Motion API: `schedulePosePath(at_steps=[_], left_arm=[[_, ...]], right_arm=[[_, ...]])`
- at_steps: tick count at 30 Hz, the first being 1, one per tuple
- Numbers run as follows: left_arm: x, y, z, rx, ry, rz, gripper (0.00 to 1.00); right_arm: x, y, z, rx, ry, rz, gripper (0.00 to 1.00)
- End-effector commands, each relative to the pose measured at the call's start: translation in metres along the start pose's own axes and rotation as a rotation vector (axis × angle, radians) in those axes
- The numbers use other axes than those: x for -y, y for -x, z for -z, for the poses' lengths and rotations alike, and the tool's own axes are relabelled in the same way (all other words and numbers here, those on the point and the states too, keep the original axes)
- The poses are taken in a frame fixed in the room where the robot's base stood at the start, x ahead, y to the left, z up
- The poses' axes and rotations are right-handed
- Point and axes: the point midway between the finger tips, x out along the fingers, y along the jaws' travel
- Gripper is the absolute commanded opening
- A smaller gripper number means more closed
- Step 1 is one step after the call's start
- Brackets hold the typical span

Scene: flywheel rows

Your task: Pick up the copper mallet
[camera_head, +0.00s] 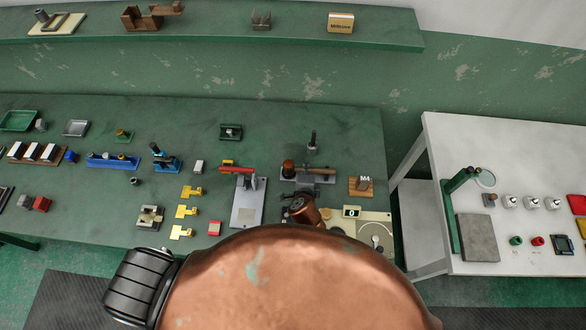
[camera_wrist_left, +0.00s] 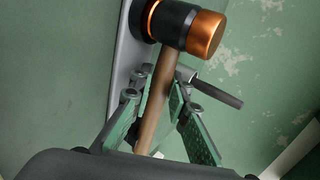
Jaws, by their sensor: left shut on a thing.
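The copper mallet (camera_wrist_left: 205,33) shows large in the left wrist view, with a dark head, copper faces and a brown wooden handle. My left gripper (camera_wrist_left: 172,108) is shut on the handle, its green-padded fingers on either side of it below the head. In the head view the mallet (camera_head: 289,167) is small, with its head to the left and its handle running right. My left gripper (camera_head: 307,181) is at the handle there. I cannot tell whether the mallet is clear of what is under it. My right gripper is not in view.
The green bench (camera_head: 85,225) holds several tools, including a red-handled device on a grey plate (camera_head: 247,205), yellow blocks (camera_head: 187,211) and a wooden block (camera_head: 361,187). A white table (camera_head: 520,150) stands right, past a gap. My copper-coloured body hides the lower middle.

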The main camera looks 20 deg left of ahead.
Motion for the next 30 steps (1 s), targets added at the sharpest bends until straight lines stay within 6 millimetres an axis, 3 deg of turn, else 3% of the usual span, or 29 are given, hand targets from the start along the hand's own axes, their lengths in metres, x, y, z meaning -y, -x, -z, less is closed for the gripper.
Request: schedulePosePath(at_steps=[14,30], left_arm=[[0.003,0.002,0.000,-0.001,0.001,0.001,0.00],[0.077,0.050,0.001,-0.001,0.003,0.005,0.00]], right_arm=[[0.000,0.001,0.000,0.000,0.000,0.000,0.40],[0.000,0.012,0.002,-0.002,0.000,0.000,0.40]])
